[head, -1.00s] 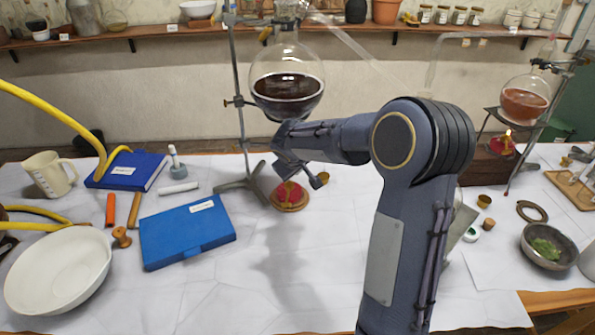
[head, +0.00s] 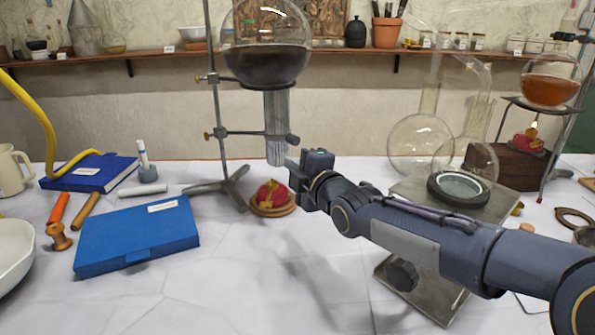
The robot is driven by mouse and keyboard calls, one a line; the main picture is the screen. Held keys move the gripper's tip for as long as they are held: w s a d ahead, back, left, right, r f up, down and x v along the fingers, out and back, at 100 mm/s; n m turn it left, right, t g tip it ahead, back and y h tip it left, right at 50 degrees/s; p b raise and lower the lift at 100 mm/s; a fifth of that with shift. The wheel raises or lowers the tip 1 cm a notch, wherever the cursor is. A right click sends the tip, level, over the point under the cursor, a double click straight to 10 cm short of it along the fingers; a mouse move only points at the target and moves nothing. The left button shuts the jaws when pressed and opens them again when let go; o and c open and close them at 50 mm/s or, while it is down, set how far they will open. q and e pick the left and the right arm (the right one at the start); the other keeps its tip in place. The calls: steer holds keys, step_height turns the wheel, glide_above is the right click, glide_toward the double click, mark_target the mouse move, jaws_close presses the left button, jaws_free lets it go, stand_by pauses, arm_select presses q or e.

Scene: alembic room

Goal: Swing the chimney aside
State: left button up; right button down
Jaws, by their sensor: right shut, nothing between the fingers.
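The chimney (head: 277,122) is an upright clear ribbed glass tube under a round flask of dark liquid (head: 266,60). A clamp arm (head: 248,133) from the stand's rod (head: 217,100) holds it. Below its lower end, a little to the left, a small red burner (head: 271,193) sits on a round wooden base. My right gripper (head: 294,172) is shut and empty, close to the right of the chimney's lower end. I cannot tell whether it touches the glass. My left gripper is not in view.
A metal lab jack (head: 415,187) with a dark ring on top stands right, partly behind my right arm. Empty glass flasks (head: 420,145) stand behind it. A blue case (head: 135,238) lies left. The front middle of the table is clear.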

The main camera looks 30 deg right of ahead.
glide_toward(278, 137)
steer(key=w+a, duration=0.3)
steer(key=a, duration=0.1)
arm_select(q)
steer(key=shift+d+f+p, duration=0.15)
steer(key=shift+p, duration=0.15)
arm_select(e)
steer(key=shift+n+t, duration=0.3)
steer(key=shift+n, duration=0.1)
steer(key=shift+w+d+f, duration=0.1)
steer(key=shift+w+d, duration=0.1)
steer(key=shift+d, duration=0.5)
steer(key=shift+w+d+f, duration=0.15)
steer(key=shift+w+d, duration=0.05)
steer(key=shift+d, duration=0.55)
steer(key=shift+w+d+f, duration=0.1)
steer(key=shift+w+d, duration=0.05)
steer(key=shift+d, duration=0.55)
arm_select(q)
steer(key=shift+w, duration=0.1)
